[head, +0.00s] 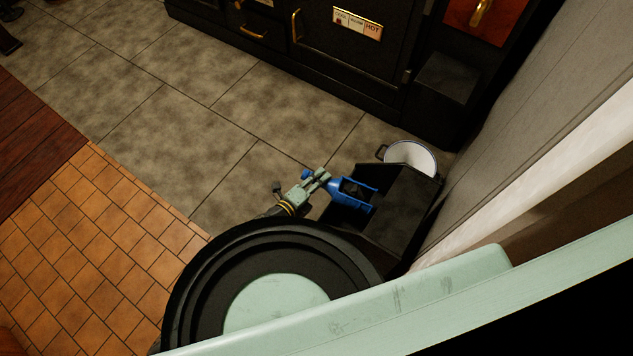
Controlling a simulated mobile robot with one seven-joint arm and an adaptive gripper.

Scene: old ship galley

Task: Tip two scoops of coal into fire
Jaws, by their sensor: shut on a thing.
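My gripper (320,178) is shut on the handle of a blue scoop (338,193). The scoop points right, with its open end over or just inside the left part of a black bin (408,212). Something dark lies in the scoop; it looks like a lump of coal (353,189), but it is small and hard to make out. The inside of the bin is too dark to show its contents. The black stove (330,60) stands at the top, with a "COOL WARM HOT" label (357,23). No fire is clearly visible.
A white pot (412,154) with a dark handle stands behind the bin. A pale wall (520,130) closes off the right side. An orange-red panel with a brass handle (480,12) is at top right. Grey floor tiles (190,100) lie clear to the left.

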